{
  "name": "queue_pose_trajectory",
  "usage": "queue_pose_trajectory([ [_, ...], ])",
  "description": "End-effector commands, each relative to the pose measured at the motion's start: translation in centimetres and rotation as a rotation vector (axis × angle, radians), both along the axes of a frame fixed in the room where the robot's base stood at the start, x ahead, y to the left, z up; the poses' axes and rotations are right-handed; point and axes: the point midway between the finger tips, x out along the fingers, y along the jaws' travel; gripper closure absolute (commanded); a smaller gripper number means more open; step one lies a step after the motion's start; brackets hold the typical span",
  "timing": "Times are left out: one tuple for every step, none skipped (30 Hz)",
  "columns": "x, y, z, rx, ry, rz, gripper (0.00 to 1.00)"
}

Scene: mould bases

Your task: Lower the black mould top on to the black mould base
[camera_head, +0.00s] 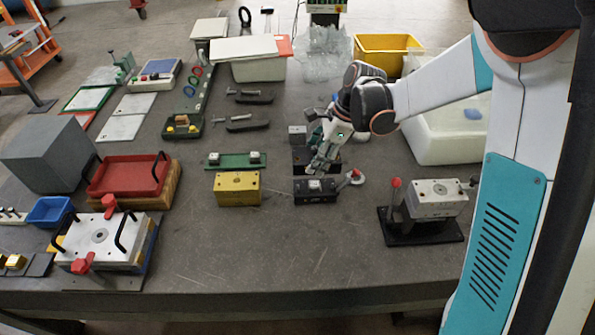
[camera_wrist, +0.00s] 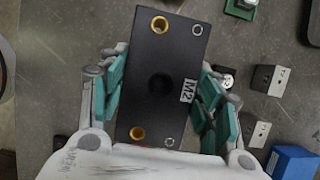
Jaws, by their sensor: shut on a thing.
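The black mould top (camera_wrist: 160,85) is a rectangular block in the wrist view, marked M2, with two brass-ringed holes, two silver-ringed holes and a dark round recess in the middle. My gripper (camera_wrist: 160,88) is shut on it, with teal-padded fingers along both long sides. In the head view my gripper (camera_head: 319,168) points down over the table's middle. A black block (camera_head: 317,198) shows just below the fingertips, and dark surfaces show behind the fingers. I cannot tell there which part is the mould top and which the mould base. In the wrist view, no base shows beneath the top.
A yellow block (camera_head: 238,190) and a green plate (camera_head: 228,164) stand to the left. The front middle of the table is clear.

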Motion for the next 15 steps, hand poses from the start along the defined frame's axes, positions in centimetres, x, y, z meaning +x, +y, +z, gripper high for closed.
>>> queue_pose_trajectory([
  [0.2,-0.4,0.3,0.001,0.0,-0.005,0.95],
  [0.3,-0.5,0.3,0.001,0.0,-0.006,0.95],
  [0.4,-0.6,0.3,0.001,0.0,-0.008,0.95],
  [0.4,-0.6,0.2,0.001,0.0,-0.008,0.95],
  [0.4,-0.6,0.2,0.001,0.0,-0.008,0.95],
  [0.4,-0.6,0.0,0.001,0.0,-0.008,0.95],
  [0.4,-0.6,-0.1,0.001,0.0,-0.008,0.95],
  [0.4,-0.6,-0.2,0.001,0.0,-0.008,0.95],
  [0.4,-0.6,-0.4,0.001,0.0,-0.008,0.95],
  [0.4,-0.6,-0.6,0.001,0.0,-0.007,0.95],
  [0.4,-0.6,-0.8,0.001,0.0,-0.007,0.95],
  [0.4,-0.6,-1.0,0.001,0.0,-0.007,0.95],
  [0.4,-0.6,-1.2,0.001,0.0,-0.007,0.95],
  [0.4,-0.6,-1.4,0.001,0.0,-0.007,0.95],
  [0.4,-0.6,-1.7,0.001,0.0,-0.007,0.95],
])
